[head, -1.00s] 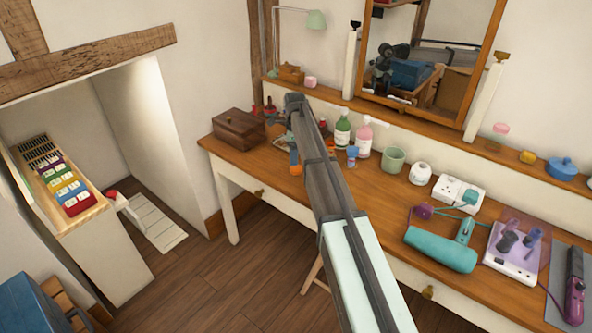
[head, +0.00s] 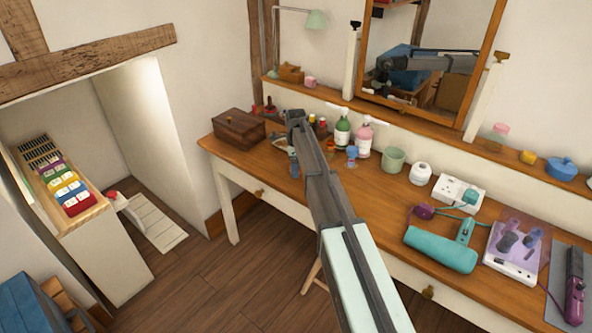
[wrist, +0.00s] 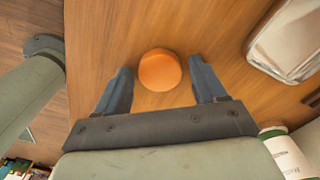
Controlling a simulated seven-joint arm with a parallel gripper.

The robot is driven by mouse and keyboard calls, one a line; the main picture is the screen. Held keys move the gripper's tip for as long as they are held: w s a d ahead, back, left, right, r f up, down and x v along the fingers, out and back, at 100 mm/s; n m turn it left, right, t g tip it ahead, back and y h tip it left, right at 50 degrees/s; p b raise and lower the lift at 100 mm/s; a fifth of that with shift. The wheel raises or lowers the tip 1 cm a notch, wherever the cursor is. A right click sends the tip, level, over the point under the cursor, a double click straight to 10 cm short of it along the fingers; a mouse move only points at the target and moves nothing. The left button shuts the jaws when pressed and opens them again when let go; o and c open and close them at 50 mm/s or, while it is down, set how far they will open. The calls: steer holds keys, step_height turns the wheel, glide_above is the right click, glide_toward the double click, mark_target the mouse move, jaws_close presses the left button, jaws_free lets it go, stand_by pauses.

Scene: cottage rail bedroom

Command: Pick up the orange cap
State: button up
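The orange cap (wrist: 160,70) is a round, smooth disc on the wooden desk top, near the middle of the wrist view. My gripper (wrist: 161,66) is open, with one blue-grey finger on each side of the cap and a gap of bare wood on both sides. The fingers do not touch the cap. In the head view my gripper (head: 294,166) is over the desk's left part, near its front edge. The cap is hidden behind my gripper and arm there.
A wooden box (head: 239,129) stands to the left on the desk (head: 385,194). A green bottle (head: 342,128), a pink bottle (head: 364,138) and a green cup (head: 393,159) stand to the right. A pale-rimmed dish (wrist: 285,40) lies right of the cap in the wrist view.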

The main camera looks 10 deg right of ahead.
steer(key=c, duration=0.9)
steer(key=shift+r, duration=0.1)
steer(key=shift+r, duration=0.25)
step_height(320, 180, up, 8)
steer(key=r, duration=0.1)
steer(key=w+d+r, duration=0.1)
steer(key=w+d, duration=0.1)
steer(key=d, duration=0.3)
steer(key=w+d+r, duration=0.1)
steer(key=w+d, duration=0.2)
steer(key=d, duration=0.2)
steer(key=w+d, duration=0.3)
steer(key=d, duration=0.2)
steer(key=shift+d+r, duration=0.15)
steer(key=shift+r, duration=0.25)
